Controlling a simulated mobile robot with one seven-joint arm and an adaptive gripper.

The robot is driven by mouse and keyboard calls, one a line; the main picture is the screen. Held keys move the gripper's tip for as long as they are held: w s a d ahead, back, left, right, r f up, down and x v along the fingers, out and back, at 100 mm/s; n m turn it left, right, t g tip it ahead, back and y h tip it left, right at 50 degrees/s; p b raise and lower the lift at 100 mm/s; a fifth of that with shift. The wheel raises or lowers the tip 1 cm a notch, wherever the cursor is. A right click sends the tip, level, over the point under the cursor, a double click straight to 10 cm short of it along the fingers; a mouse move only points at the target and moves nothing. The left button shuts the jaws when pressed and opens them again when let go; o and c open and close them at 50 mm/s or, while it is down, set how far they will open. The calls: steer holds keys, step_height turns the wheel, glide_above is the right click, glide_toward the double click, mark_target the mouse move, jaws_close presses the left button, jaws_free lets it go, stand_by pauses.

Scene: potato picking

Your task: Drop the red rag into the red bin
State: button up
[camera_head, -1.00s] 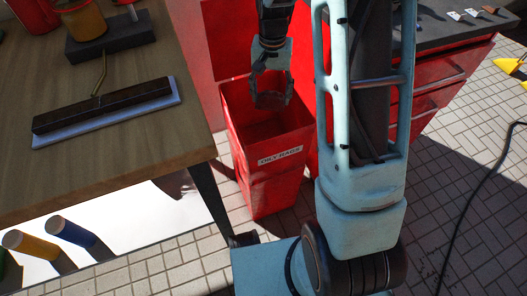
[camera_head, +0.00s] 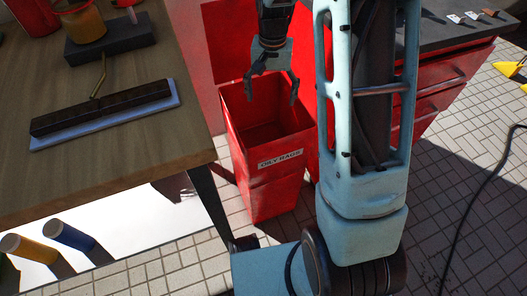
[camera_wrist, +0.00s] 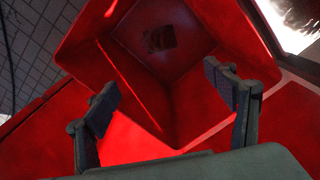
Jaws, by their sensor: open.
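The red bin (camera_head: 262,180), labelled "OILY RAGS", stands open on the floor beside the table; the wrist view looks down into the bin (camera_wrist: 195,105). My gripper (camera_head: 271,92) is over the bin's mouth with its fingers spread apart. The wrist view also shows my gripper (camera_wrist: 160,85) with nothing between the fingers. A small dark reddish patch, which looks like the red rag (camera_wrist: 160,38), lies at the bottom of the bin, apart from the fingers. The head view does not show the rag; the bin's front wall hides the floor of the bin.
A wooden table (camera_head: 110,160) is at the left, with a dark bar on a blue base (camera_head: 100,110) near its edge. A red drawer cabinet (camera_head: 440,85) stands to the right of the bin. A black cable (camera_head: 470,210) lies on the tiled floor.

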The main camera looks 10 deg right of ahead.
step_height(320, 180, up, 11)
steer(key=shift+f, duration=0.15)
stand_by(0.5)
